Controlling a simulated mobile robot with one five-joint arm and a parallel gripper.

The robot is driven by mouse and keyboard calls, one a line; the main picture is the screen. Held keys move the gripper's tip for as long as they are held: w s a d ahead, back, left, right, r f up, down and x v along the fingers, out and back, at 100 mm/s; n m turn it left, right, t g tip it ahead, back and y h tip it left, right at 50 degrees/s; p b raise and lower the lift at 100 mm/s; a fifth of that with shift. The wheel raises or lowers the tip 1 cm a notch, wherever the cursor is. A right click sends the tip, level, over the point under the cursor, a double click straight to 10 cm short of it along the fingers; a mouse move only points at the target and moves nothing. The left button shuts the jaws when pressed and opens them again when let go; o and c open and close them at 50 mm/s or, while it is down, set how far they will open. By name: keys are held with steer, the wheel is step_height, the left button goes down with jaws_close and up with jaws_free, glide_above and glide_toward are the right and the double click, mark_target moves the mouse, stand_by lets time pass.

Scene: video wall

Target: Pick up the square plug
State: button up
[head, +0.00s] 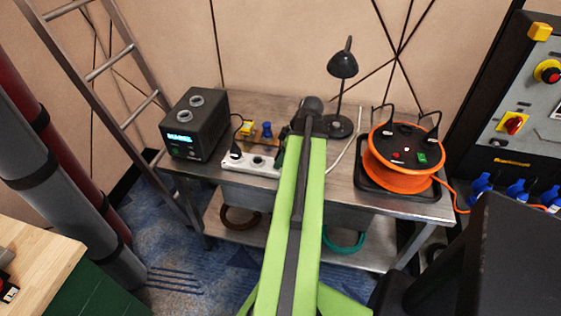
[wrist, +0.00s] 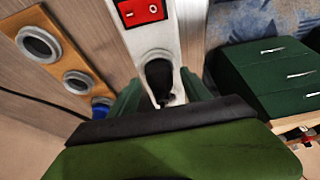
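A black plug (wrist: 159,76) sits in the white power strip (wrist: 150,40) in the wrist view. In the head view a black plug (head: 236,152) with a cable stands at the left end of the strip (head: 264,162). I cannot tell whether the two views show the same plug, nor its exact shape. My gripper (wrist: 160,95) is open, its green fingers on either side of the plug in the wrist view, with gaps visible. In the head view my arm hides the fingers and the strip's right end.
A wooden holder (wrist: 58,62) with metal-ringed holes stands beside the strip. A black box (head: 195,125) is on the bench's left. A desk lamp (head: 342,66) and an orange cable reel (head: 400,180) with black plugs stand right. A ladder (head: 105,65) leans at the left.

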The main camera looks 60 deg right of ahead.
jaws_close()
steer(key=shift+r, duration=0.1)
steer(key=shift+r+p, duration=0.6)
steer(key=shift+p, duration=0.1)
step_height(320, 180, up, 4)
steer(key=p, duration=0.4)
steer(key=shift+s, duration=0.1)
steer(key=s+d+r+p, duration=0.1)
steer(key=s+r+p, duration=0.4)
steer(key=s, duration=0.6)
steer(key=shift+s+r+p, duration=0.25)
steer(key=shift+r+p, duration=0.05)
steer(key=shift+w, duration=0.1)
